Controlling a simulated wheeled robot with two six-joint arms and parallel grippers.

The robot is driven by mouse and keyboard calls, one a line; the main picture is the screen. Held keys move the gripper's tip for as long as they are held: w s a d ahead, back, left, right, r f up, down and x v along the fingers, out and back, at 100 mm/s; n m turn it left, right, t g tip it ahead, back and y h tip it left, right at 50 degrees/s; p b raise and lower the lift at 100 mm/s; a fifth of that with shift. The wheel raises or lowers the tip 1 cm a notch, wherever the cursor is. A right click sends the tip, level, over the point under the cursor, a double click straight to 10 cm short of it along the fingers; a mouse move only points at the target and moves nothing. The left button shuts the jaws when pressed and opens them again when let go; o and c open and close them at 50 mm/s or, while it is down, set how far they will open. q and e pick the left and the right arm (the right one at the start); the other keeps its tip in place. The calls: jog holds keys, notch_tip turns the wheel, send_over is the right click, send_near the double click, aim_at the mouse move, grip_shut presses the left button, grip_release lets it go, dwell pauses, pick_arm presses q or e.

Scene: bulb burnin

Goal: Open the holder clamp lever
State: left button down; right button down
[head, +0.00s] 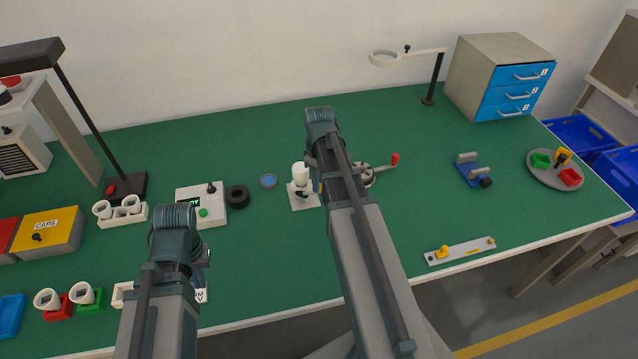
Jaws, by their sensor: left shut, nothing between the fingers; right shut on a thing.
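The holder (304,203) is a small white block near the middle of the bench. A white bulb-shaped piece (300,174) stands upright on it, and a small black part (301,194), which looks like its lever, shows at its front. My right gripper (317,185) is low at the holder's right side, mostly hidden behind my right arm. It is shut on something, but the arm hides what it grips. My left gripper (205,258) is shut and empty near the front left of the bench, partly hidden by its arm.
A tester box with a green button (203,212), a black ring (237,196) and a blue disc (268,181) lie left of the holder. A red-handled crank (394,160) is to its right. A blue fixture (474,176) stands farther right. Bench space between them is clear.

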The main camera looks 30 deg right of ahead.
jog(key=shift+w+n, duration=0.2)
jog(key=shift+n, duration=0.3)
jog(key=c, duration=0.7)
grip_release()
pick_arm(q)
jog(key=shift+r, duration=0.15)
pick_arm(e)
jog(key=shift+r, duration=0.1)
pick_arm(q)
notch_tip(320, 180, up, 14)
jog(key=p, duration=1.3)
jog(key=shift+f+p, duration=0.25)
jog(key=shift+p, duration=0.15)
pick_arm(e)
notch_tip(320, 180, up, 14)
jog(key=shift+f, duration=0.2)
